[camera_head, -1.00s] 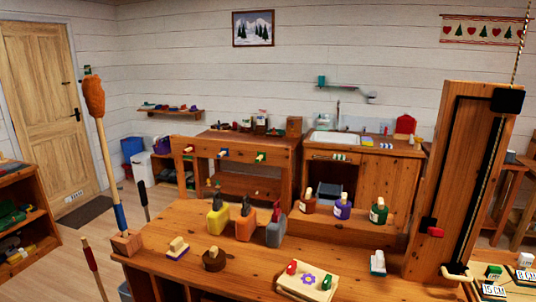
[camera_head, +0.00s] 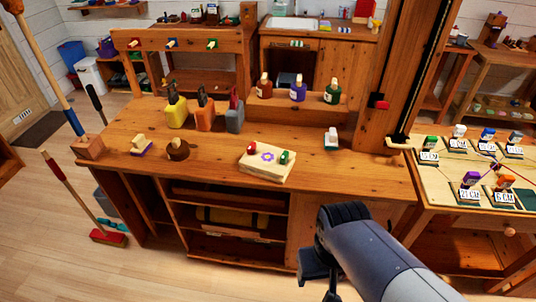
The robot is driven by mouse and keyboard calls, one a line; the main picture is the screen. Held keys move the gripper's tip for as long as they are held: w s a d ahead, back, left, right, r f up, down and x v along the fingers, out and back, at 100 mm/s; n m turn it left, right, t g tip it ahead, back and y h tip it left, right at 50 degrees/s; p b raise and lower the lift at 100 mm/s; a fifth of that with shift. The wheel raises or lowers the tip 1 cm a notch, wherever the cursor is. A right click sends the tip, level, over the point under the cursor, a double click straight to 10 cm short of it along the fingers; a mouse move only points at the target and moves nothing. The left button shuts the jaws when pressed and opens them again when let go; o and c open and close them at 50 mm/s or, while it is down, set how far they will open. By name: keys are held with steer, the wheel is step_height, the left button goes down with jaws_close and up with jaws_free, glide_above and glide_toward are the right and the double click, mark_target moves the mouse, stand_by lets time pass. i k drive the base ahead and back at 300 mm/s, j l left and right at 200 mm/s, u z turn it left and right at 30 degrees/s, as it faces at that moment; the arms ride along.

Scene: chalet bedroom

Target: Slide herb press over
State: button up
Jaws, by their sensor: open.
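The likely herb press (camera_head: 266,162) is a pale wooden block with a purple flower on top and a red and a green knob. It lies on the wooden workbench (camera_head: 215,145), near the front edge and right of the middle. My arm comes in from the lower right, in front of the bench. Its dark end (camera_head: 322,262) is below and right of the flowered block, apart from it. The fingertips are hidden or too dark to make out.
A round brown item (camera_head: 178,150) and a purple-based block (camera_head: 141,145) stand left of the press. A white-topped block (camera_head: 331,139) stands to its right. Spray bottles (camera_head: 204,113) stand behind. A tall wooden post (camera_head: 400,75) rises at the right. Bare benchtop surrounds the press.

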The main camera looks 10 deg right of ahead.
mark_target(265, 163)
steer(key=i+l+u, duration=0.6)
steer(key=i, duration=0.2)
